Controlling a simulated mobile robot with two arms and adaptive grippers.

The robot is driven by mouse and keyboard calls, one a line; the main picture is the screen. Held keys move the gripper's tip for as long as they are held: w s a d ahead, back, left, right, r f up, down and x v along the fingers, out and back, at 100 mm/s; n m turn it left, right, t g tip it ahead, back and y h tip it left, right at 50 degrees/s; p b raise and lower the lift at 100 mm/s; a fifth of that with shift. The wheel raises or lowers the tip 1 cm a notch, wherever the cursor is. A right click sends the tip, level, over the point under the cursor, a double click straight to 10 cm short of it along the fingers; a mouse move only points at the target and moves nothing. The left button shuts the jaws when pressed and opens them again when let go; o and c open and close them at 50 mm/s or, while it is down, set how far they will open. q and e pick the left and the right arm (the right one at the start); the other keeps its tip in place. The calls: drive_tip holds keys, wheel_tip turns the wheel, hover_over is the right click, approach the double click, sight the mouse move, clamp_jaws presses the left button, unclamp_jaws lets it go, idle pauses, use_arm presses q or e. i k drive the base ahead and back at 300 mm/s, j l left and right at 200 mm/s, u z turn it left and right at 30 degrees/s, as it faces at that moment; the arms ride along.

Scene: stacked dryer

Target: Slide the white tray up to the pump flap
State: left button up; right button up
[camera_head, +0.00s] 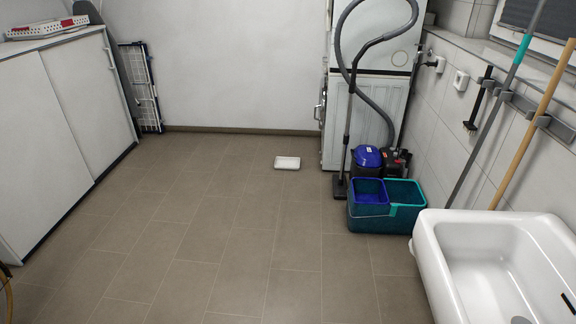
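The white tray (287,162) is small, shallow and rectangular. It lies flat on the tiled floor, left of the stacked machines and apart from them. The lower white machine (364,125) stands against the back wall under a second machine (377,38). Its front faces left and is seen almost edge-on, so I cannot make out the pump flap. Neither of my grippers is in view.
A vacuum cleaner (367,157) and a blue-green bucket (405,197) stand before the machines. A white sink (470,262) fills the lower right. A white cabinet (60,125) lines the left. The floor (220,225) between is clear.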

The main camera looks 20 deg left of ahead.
sight(286, 163)
drive_tip(key=i+j+u, duration=0.4)
drive_tip(key=i, duration=0.55)
drive_tip(key=i+u, duration=0.4)
drive_tip(key=i, duration=0.55)
drive_tip(key=i+z, duration=0.1)
drive_tip(key=i, duration=0.6)
drive_tip(key=i+j, duration=0.2)
drive_tip(key=i, duration=0.5)
drive_tip(key=i+j+z, duration=0.15)
drive_tip(key=i, duration=0.5)
